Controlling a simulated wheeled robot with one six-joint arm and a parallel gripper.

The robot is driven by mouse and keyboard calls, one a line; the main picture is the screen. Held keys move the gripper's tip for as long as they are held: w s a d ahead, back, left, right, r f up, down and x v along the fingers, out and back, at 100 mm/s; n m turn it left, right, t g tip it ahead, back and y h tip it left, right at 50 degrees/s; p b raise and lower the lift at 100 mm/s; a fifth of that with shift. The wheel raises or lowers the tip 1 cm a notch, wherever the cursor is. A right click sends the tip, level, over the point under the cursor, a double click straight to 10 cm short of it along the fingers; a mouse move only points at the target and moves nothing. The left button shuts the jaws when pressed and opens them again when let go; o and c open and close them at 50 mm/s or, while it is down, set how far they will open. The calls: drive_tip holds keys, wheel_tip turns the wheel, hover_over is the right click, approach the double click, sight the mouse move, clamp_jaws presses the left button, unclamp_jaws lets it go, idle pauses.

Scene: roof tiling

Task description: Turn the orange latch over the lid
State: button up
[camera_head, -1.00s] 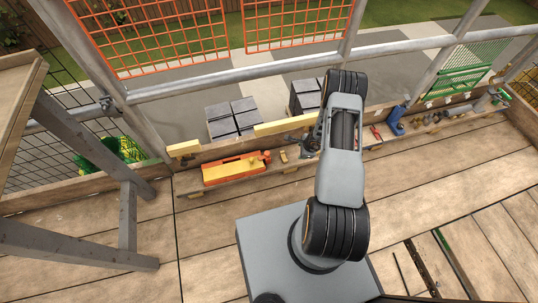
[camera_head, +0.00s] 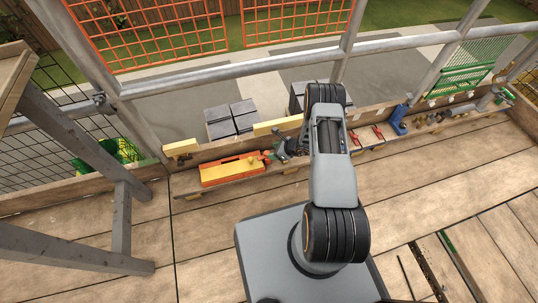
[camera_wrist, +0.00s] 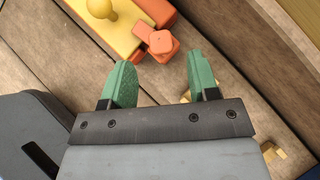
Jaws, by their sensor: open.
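The box has an orange body (camera_head: 205,181) and a yellow lid (camera_head: 232,168). It lies on the plank ledge left of my arm. In the wrist view the yellow lid (camera_wrist: 108,30) has a round yellow knob (camera_wrist: 101,7). The orange latch (camera_wrist: 161,42) is a small block with a rounded top at the near end of the box, beside the lid's edge. My gripper (camera_wrist: 160,64) has green fingers, spread apart with nothing held. The latch shows between and just beyond the fingertips; I cannot tell whether they touch it. In the head view the latch is too small to make out clearly.
A yellow wooden block (camera_head: 181,148) stands behind the box. A blue tool (camera_head: 399,120) and red-handled items lie along the ledge to the right. Scaffold rails (camera_head: 230,80) run behind. A grey timber frame (camera_head: 122,220) stands at left.

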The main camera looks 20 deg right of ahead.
drive_tip(key=shift+b+x, duration=0.6)
drive_tip(key=shift+x, duration=1.55)
drive_tip(key=c, duration=0.9)
drive_tip(key=shift+m+t+h, duration=0.4)
drive_tip(key=shift+m, duration=0.3)
drive_tip(key=o, duration=0.9)
drive_tip(key=shift+s, duration=0.1)
drive_tip(key=p+v, duration=0.5)
drive_tip(key=v, duration=0.8)
drive_tip(key=shift+s+d+r, duration=0.15)
drive_tip(key=shift+d+r, duration=0.05)
drive_tip(key=shift+r, duration=0.1)
